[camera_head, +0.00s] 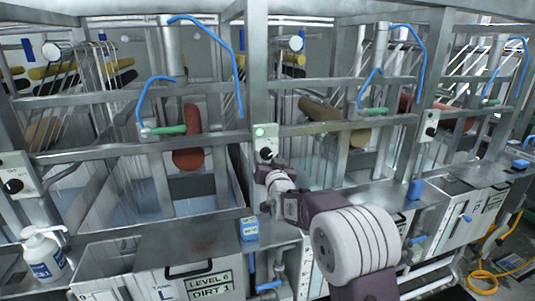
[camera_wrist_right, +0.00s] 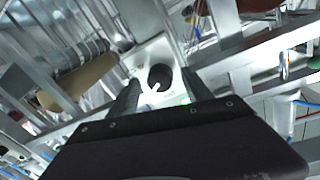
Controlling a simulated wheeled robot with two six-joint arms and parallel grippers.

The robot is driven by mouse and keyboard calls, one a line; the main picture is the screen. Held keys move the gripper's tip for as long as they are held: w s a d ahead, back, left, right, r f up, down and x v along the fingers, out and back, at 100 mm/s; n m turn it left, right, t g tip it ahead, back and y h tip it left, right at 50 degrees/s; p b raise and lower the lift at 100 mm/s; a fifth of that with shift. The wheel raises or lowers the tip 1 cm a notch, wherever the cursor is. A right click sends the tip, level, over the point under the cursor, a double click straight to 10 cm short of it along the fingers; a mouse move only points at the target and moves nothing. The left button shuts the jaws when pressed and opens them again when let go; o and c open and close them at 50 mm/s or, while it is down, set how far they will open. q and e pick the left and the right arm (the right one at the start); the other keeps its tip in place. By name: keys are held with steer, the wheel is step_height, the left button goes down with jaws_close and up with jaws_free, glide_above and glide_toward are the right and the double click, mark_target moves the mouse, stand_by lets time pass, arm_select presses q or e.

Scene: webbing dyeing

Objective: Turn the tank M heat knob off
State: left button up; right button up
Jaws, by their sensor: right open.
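A heat knob, black and round (camera_head: 266,154), sits on a pale control box (camera_head: 261,140) on the middle post, below a lit green lamp (camera_head: 259,132). I cannot read a tank M label on it. In the right wrist view the black knob (camera_wrist_right: 160,77) with a white pointer lies between and beyond the dark fingers of my right gripper (camera_wrist_right: 160,92). The pointer slants to the lower left. My right gripper (camera_head: 268,168) is open just below and in front of the knob; I cannot tell whether it touches. My left gripper is out of view.
Similar control boxes with knobs stand at the left (camera_head: 14,180) and right (camera_head: 432,124). A metal rail (camera_head: 140,150) runs across the tank fronts. A white pump bottle (camera_head: 44,256) and a blue box (camera_head: 249,229) stand on the front ledge. A yellow hose (camera_head: 483,282) lies at the lower right.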

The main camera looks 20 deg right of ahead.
steer(key=shift+w, duration=0.35)
steer(key=shift+c, duration=0.4)
jaws_close()
steer(key=shift+f+n+b, duration=0.2)
steer(key=shift+n+b, duration=0.85)
steer(key=shift+n, duration=0.05)
steer(key=n+b, duration=0.2)
steer(key=n, duration=0.1)
steer(key=shift+n+t+b, duration=0.3)
steer(key=n+b, duration=0.2)
steer(key=n, duration=0.1)
steer(key=shift+d+n+y, duration=0.1)
steer(key=shift+n+y, duration=0.2)
steer(key=shift+n+b, duration=0.95)
steer(key=shift+n, duration=0.55)
steer(key=shift+r, duration=0.1)
